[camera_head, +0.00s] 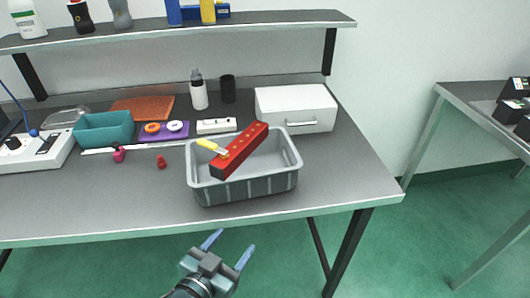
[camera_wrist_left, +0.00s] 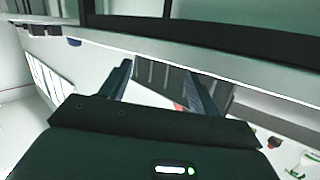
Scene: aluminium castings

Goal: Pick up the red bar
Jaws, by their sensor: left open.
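A yellow-handled tool (camera_head: 212,147) lies against the bar's left side. My left gripper (camera_head: 230,246) is open and empty, in front of the table's front edge and apart from the bin. In the left wrist view its two fingers (camera_wrist_left: 162,88) are spread, with a ribbed grey surface behind them. A small red patch shows near the right finger; I cannot tell what it is.
A white box (camera_head: 296,108) stands behind the bin on the right. A teal tray (camera_head: 103,129), a purple holder (camera_head: 165,133) and a white power strip (camera_head: 216,126) stand at the back. The table front (camera_head: 120,212) is mostly clear. A shelf (camera_head: 180,31) runs above.

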